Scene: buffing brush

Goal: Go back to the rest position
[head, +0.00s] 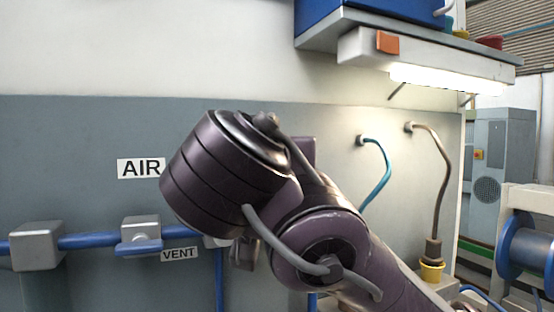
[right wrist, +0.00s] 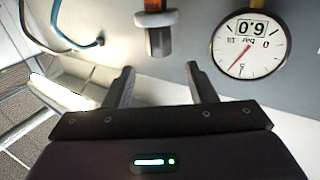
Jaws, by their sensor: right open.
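My right arm fills the middle of the head view, and its gripper is mostly hidden behind the arm links there. In the right wrist view my right gripper (right wrist: 160,78) is open, with its two fingers apart and nothing between them. The fingers point toward a grey wall panel with an orange and metal fitting (right wrist: 158,40) on it, which lies beyond the fingertips. My left gripper is in neither view. No brush shows.
A round gauge (right wrist: 250,46) appears upside down beside the right finger. Blue pipes (head: 88,240) run along the panel at left. A teal hose (head: 378,175) and a brown hose (head: 443,165) hang at right. A lit shelf (head: 440,60) juts out above.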

